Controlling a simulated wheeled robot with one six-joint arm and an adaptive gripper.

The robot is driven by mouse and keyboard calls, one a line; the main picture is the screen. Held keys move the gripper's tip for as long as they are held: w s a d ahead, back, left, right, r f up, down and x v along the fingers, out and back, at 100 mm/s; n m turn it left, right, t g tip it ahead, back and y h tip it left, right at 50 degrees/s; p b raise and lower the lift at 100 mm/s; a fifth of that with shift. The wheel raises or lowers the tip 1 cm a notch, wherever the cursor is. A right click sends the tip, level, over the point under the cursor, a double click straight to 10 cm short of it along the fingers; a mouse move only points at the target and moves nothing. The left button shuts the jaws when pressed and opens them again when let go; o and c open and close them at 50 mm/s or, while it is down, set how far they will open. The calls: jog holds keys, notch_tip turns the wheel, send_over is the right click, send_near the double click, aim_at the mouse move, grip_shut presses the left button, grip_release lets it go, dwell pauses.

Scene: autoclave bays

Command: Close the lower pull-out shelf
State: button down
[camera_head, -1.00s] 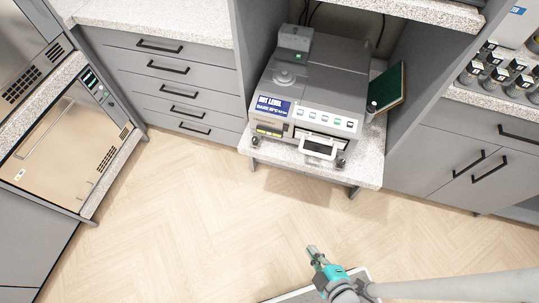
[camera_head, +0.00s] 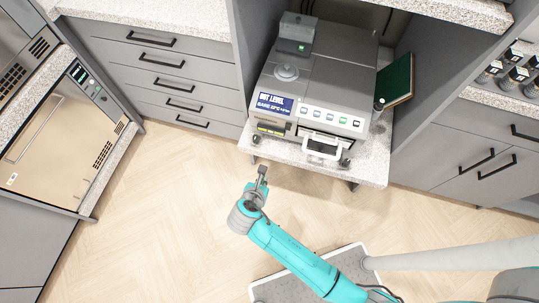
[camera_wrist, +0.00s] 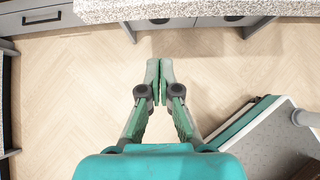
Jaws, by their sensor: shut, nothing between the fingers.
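The lower pull-out shelf (camera_head: 371,168) is a speckled stone-topped board that sticks out from the grey cabinet bay. A grey device (camera_head: 310,95) with a blue label and a row of buttons stands on it. In the wrist view the shelf's speckled front edge (camera_wrist: 190,10) crosses the top. My gripper (camera_head: 262,171) is in front of the shelf, apart from its front edge, and points toward it. In the wrist view my gripper (camera_wrist: 159,62) has its fingertips together with nothing between them, over bare floor.
A drawer stack (camera_head: 165,75) stands left of the bay. An autoclave (camera_head: 65,140) is at the far left. A green folder (camera_head: 396,80) leans beside the device. Bottles (camera_head: 515,75) stand on the right counter.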

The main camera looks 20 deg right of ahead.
aim_at(277, 137)
jog(key=x, duration=0.4)
jog(key=w+r+x, duration=0.1)
jog(key=x, duration=0.7)
jog(key=shift+w+d+r, duration=0.15)
jog(key=shift+d+r, duration=0.15)
jog(key=shift+w+d, duration=0.4)
jog(key=shift+w, duration=0.15)
jog(key=w+d, duration=0.2)
jog(key=w, duration=0.1)
jog(key=w+d, duration=0.2)
jog(key=w, duration=0.1)
jog(key=w+d, duration=0.2)
jog(key=w, duration=0.1)
jog(key=shift+d, duration=0.3)
jog(key=shift+w+d, duration=0.1)
jog(key=shift+w, duration=0.1)
jog(key=shift+s, duration=0.1)
